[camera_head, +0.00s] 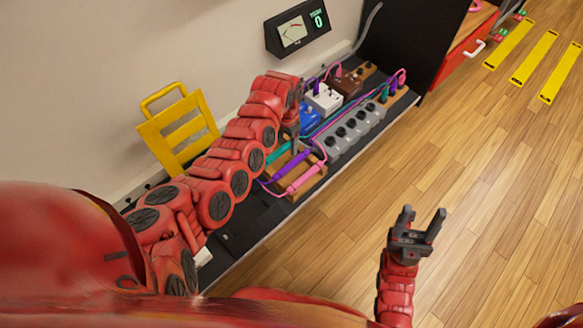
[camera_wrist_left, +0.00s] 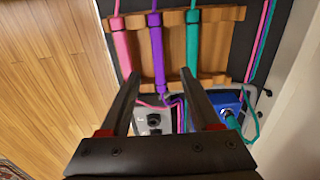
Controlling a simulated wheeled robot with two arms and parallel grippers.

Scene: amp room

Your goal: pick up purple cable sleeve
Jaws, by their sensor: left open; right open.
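The purple cable sleeve (camera_head: 292,164) lies across a wooden rack (camera_head: 318,183), between a pink sleeve (camera_head: 303,180) and a teal sleeve (camera_head: 276,152). In the left wrist view the purple sleeve (camera_wrist_left: 157,52) runs up the picture, between my two finger lines. My left gripper (camera_wrist_left: 160,78) is open and empty. Its fingers point toward the rack, one on each side of the purple sleeve's line; whether they touch anything I cannot tell. In the head view my left arm partly hides the rack's far side. My right gripper (camera_head: 421,216) is open and empty above the wooden floor.
Grey pedals (camera_head: 352,130), a blue pedal (camera_head: 308,118), a white pedal (camera_head: 324,99) and a brown pedal (camera_head: 346,83) stand beyond the rack on the black board. A yellow stand (camera_head: 183,135) leans by the wall.

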